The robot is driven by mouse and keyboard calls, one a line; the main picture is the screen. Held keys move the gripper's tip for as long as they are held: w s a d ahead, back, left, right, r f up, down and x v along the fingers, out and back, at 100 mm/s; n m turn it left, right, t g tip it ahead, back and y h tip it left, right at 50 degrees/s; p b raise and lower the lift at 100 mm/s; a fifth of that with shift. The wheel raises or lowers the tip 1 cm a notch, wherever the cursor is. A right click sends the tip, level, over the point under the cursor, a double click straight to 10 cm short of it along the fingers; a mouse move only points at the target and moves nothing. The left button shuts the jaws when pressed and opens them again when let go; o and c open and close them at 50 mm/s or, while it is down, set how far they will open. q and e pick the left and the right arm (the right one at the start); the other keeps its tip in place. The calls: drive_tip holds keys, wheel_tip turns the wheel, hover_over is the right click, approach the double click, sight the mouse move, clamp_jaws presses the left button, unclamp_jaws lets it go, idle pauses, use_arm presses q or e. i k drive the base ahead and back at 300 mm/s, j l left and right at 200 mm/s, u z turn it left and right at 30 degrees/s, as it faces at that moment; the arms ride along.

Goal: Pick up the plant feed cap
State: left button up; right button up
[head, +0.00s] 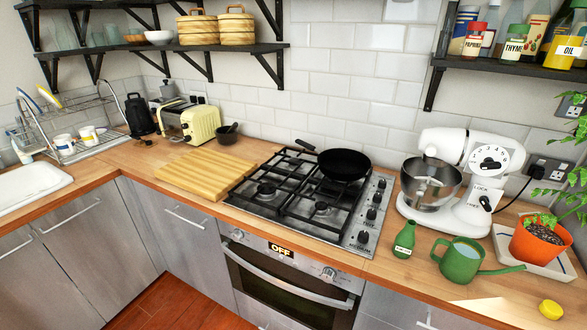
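A small green bottle (404,241) with a pale label stands on the wooden counter, right of the hob and left of the watering can; the label is too small to read. Its narrow top looks green, and I cannot tell whether a cap is on it. A small rounded yellow object (550,309) lies on the counter at the lower right, apart from other things; it may be the plant feed cap, but I cannot tell for sure. Neither of my grippers is in view.
A green watering can (461,261) stands right of the bottle, its spout pointing right. Behind are a white stand mixer (467,181) and an orange plant pot (539,244) on a white tray (505,237). A black pan (344,165) sits on the hob (300,232). Counter around the yellow object is clear.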

sight(550, 309)
drive_tip(key=z, duration=2.05)
